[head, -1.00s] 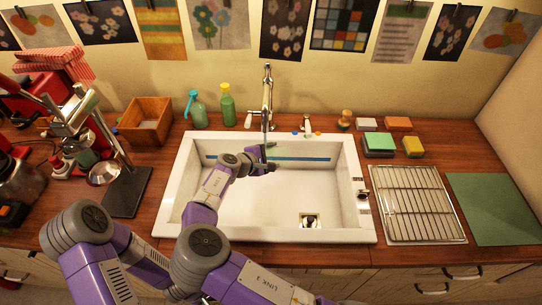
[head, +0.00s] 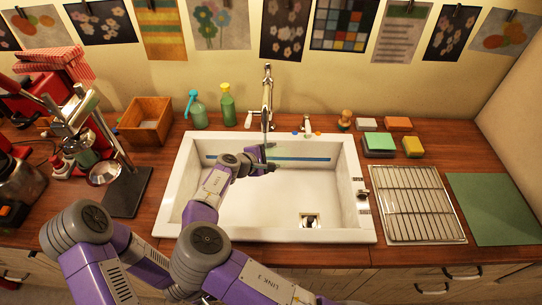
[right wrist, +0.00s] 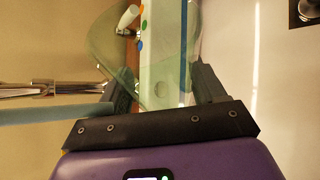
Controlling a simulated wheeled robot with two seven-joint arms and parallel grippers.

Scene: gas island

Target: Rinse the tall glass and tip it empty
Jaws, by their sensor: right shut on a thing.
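The tall glass (right wrist: 118,48) is clear and faintly green. In the right wrist view it lies between my right fingers, with its wider part toward the upper left. My right gripper (right wrist: 160,85) is shut on it. In the head view the right gripper (head: 265,165) is over the back middle of the white sink (head: 230,226), below the tap (head: 267,95). The glass is hard to make out there. A pale blue-grey bar runs beside the tap in the wrist view; I cannot tell whether it is water. My left gripper is out of view.
A soap pump bottle (head: 197,110) and a green bottle (head: 227,105) stand behind the sink. Sponges (head: 379,145) lie at the back right. A wire rack (head: 416,205) and a green mat (head: 492,208) are right of the sink. A press (head: 88,150) stands left.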

